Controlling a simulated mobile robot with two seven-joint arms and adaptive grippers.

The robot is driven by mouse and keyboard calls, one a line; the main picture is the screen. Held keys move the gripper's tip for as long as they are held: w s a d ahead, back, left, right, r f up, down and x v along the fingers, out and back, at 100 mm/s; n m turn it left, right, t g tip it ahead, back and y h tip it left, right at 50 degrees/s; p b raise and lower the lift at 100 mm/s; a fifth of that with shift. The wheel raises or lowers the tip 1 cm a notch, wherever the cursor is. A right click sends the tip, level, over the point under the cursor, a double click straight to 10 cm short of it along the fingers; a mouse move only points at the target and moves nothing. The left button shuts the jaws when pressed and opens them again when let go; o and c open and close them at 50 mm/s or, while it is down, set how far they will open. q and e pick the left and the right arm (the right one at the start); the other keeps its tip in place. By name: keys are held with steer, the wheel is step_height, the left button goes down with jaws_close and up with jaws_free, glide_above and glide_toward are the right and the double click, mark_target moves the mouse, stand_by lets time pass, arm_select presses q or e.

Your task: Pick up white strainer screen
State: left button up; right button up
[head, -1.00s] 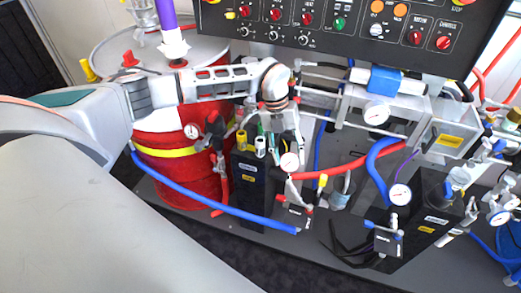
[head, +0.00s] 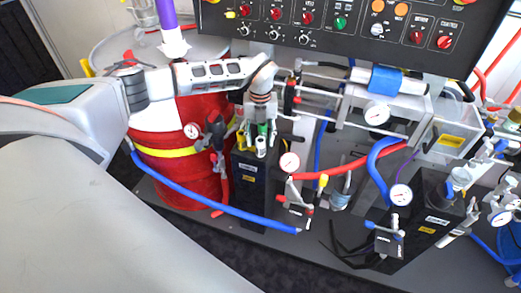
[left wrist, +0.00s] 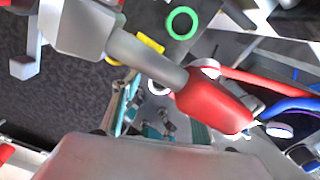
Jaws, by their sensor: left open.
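The white strainer screen (head: 261,148) looks like a small white cylinder. It stands at the top of a dark box, beside yellow and green pieces. In the left wrist view it seems to be the white ring (left wrist: 158,87), seen from above. My left gripper (head: 260,128) points down just above these pieces, open and empty. In the left wrist view its fingers (left wrist: 160,115) are spread, with the white ring just beyond them, roughly between their tips. I cannot tell the exact gap. My right gripper is not in view.
A green ring (left wrist: 181,23) and a yellow piece (left wrist: 150,43) are close to the white ring. The dark box (head: 254,190) stands beside a red drum (head: 180,180) with a blue hose. Red pipe, gauges and valves crowd the right side. A control panel (head: 340,25) hangs above.

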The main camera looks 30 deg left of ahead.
arm_select(q)
steer(key=shift+f, duration=0.3)
steer(key=c, duration=1.2)
steer(key=shift+r, duration=0.2)
